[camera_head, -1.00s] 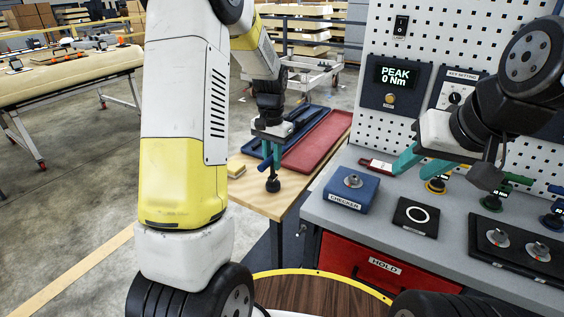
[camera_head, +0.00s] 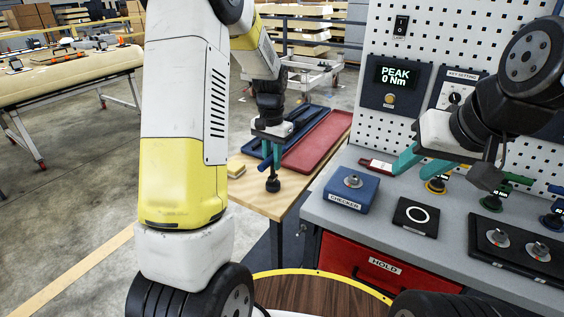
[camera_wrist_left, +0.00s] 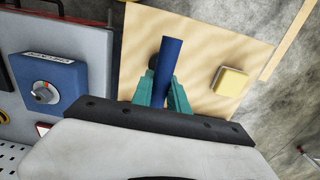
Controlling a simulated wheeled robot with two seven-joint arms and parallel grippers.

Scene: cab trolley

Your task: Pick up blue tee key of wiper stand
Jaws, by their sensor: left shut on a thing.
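My left gripper (camera_head: 270,152) is shut on the blue tee key. The blue bar of the tee key (camera_head: 265,164) sticks out between the teal fingers, with a dark round end below it. In the left wrist view the blue bar of the key (camera_wrist_left: 169,58) stands between the fingers of the gripper (camera_wrist_left: 163,92), its dark end partly hidden behind it. The key is over the wooden table, and I cannot tell its exact height. My right gripper (camera_head: 420,167) is over the grey bench with its teal fingers apart and nothing visible between them.
A red tray (camera_head: 318,142) and a blue tray (camera_head: 290,125) lie behind the key. A yellow block (camera_head: 235,170) sits on the wooden table (camera_head: 262,198). The blue checker box (camera_head: 350,188), a red-and-white tag (camera_head: 375,165) and several coloured keys are on the grey bench.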

